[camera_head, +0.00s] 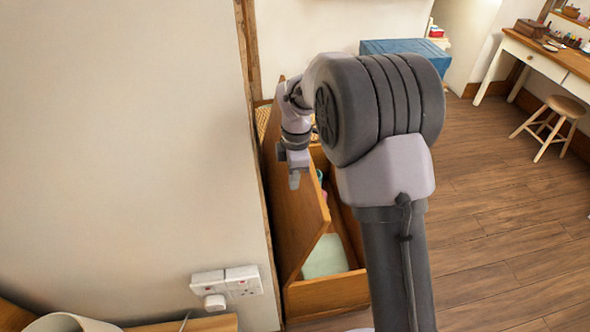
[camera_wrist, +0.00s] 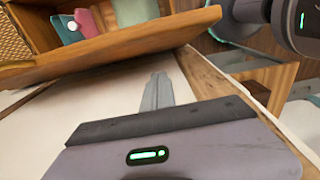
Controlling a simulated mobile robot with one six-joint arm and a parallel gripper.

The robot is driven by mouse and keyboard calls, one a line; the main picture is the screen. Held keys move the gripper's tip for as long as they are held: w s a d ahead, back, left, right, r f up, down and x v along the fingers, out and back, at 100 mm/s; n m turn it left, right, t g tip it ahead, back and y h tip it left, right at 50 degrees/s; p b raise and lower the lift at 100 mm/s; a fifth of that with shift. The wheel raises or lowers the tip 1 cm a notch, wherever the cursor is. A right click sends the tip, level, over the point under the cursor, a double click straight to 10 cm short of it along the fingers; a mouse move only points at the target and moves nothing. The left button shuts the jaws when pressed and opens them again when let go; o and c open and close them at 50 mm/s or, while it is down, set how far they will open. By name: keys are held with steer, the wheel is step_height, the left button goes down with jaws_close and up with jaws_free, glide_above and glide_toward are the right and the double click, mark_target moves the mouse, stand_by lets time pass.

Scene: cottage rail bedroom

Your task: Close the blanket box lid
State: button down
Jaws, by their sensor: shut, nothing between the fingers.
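The wooden blanket box (camera_head: 325,298) stands along the wall, and its lid (camera_head: 290,225) is partly open. The lid tilts over the box from the wall side, its outer face toward the head camera. The lid also crosses the top of the wrist view (camera_wrist: 120,48). A pale green folded item (camera_head: 325,257) shows inside the box. My gripper (camera_head: 294,180) is shut and empty, on the wall side of the lid, overlapping its outer face in the head view. Its narrow fingers (camera_wrist: 157,90) show below the lid edge in the wrist view. I cannot tell whether they touch the lid.
The white wall (camera_head: 140,150) is close on the left, with a socket (camera_head: 225,282) low on it. A blue chest (camera_head: 400,47) stands behind my arm. A desk (camera_head: 540,55) and stool (camera_head: 552,125) are at the far right. The wooden floor (camera_head: 500,220) on the right is clear.

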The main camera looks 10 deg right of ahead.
mark_target(307, 205)
steer(key=d+f+b, duration=0.2)
steer(key=f, duration=0.1)
steer(key=d+f+b, duration=0.1)
steer(key=f, duration=0.1)
steer(key=shift+f, duration=0.1)
steer(key=shift+d, duration=0.35)
